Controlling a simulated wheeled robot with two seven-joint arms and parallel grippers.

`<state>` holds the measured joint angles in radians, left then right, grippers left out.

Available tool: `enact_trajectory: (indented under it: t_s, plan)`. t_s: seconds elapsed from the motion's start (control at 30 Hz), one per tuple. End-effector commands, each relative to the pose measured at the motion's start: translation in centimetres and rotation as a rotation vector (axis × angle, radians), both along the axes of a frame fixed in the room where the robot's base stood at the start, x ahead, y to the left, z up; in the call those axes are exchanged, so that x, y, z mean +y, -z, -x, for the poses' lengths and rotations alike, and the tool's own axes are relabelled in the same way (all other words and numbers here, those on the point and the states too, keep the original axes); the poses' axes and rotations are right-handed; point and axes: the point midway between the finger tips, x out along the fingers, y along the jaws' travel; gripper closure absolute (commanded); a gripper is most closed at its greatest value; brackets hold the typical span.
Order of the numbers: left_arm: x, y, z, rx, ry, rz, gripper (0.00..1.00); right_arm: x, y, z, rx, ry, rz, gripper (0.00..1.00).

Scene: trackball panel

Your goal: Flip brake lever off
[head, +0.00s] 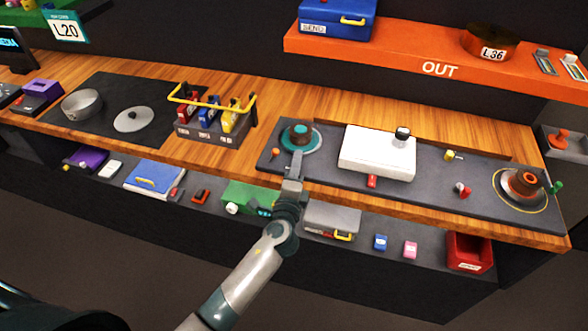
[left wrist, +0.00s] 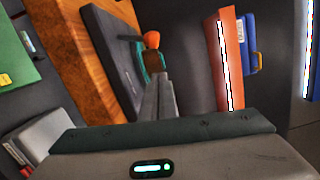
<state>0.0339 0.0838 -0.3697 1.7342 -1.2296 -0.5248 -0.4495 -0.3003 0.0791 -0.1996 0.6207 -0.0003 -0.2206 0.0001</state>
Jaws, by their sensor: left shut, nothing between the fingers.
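My left gripper (head: 296,157) is over the front left of the dark panel (head: 330,186), just in front of the round teal dial (head: 318,139). Its fingers are together with nothing between them. A small orange knob (head: 275,152), perhaps the brake lever's end, shows just left of the fingers. In the left wrist view an orange ball (left wrist: 151,40) on a dark stem shows just beyond the closed fingertips (left wrist: 160,78), with the teal dial (left wrist: 158,60) partly hidden behind them. I cannot tell whether the fingers touch the knob, or its lever's position. My right gripper is out of view.
On the panel, a white box (head: 365,155) with a dark ball (head: 402,133) stands right of my gripper. A copper dial (head: 522,185) is at the far right. A caddy (head: 205,130) with a yellow handle stands left. An orange shelf (head: 380,55) hangs behind.

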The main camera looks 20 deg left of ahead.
Motion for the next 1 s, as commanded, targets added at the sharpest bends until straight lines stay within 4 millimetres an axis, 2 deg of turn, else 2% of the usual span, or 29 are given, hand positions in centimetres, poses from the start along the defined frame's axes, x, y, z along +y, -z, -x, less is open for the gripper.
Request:
enact_trajectory:
  t_s: [0.03,0.2,0.4,1.0]
  plan:
    - [0.1,-0.3,-0.8,-0.001,0.0,-0.001,1.0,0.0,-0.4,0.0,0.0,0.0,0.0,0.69]
    - [2.1,-0.6,0.3,0.001,0.0,-0.002,1.0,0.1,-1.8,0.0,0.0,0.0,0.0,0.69]
    - [3.4,-0.7,1.0,0.001,0.0,0.0,1.0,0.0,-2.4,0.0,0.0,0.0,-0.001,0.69]
    - [3.6,-0.6,0.7,-0.001,0.0,0.012,1.0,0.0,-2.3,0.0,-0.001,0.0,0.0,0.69]
